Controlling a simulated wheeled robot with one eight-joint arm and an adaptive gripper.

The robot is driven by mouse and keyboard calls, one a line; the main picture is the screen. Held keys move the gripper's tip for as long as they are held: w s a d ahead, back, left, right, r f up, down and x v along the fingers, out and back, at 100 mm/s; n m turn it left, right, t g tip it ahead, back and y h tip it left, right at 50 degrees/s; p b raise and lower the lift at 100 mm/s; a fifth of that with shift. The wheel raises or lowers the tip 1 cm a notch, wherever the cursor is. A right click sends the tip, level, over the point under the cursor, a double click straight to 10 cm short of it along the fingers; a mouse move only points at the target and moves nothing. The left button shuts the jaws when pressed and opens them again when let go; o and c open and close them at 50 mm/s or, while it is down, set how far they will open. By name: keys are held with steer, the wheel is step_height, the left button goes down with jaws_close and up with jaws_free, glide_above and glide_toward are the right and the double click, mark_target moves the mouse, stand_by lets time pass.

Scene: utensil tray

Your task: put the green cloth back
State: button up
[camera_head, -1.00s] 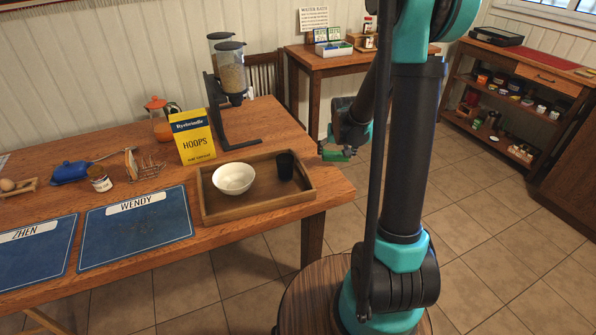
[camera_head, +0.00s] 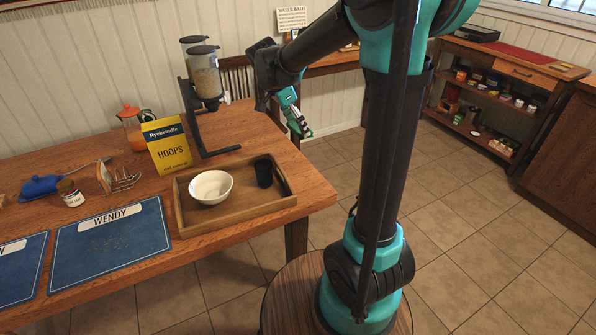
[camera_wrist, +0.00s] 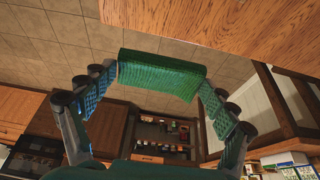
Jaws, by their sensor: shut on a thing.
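The green cloth (camera_wrist: 160,74) is a folded, textured strip. In the wrist view it spans the gap between the two fingers of my gripper (camera_wrist: 160,82), which is shut on it. In the head view my gripper (camera_head: 298,121) hangs in the air beyond the table's right end, to the right of and above the wooden tray. The cloth cannot be made out clearly from the gripper there.
The wooden tray (camera_head: 235,216) holds a white bowl (camera_head: 211,187) and a black cup (camera_head: 264,172). A yellow cereal box (camera_head: 167,146) and a dispenser (camera_head: 204,78) stand behind it. A side table (camera_head: 333,64) and shelf unit (camera_head: 497,92) line the wall. Tiled floor lies between.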

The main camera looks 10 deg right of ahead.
mark_target(300, 173)
step_height(300, 173, down, 18)
steer(key=shift+r, duration=0.1)
stand_by(0.4)
steer(key=o, duration=1)
steer(key=shift+c, duration=0.2)
steer(key=v, duration=1.1)
steer(key=s+d+f+n+t+y, duration=0.1)
steer(key=s+d+f+n+y, duration=0.1)
steer(key=s+d+n, duration=0.2)
steer(key=s+d+f+n+t+y, duration=0.1)
steer(key=s+d+n, duration=0.4)
steer(key=s+n, duration=0.5)
steer(key=shift+s+f+t+y, duration=0.5)
steer(key=shift+s+f, duration=0.75)
steer(key=shift+s, duration=1.95)
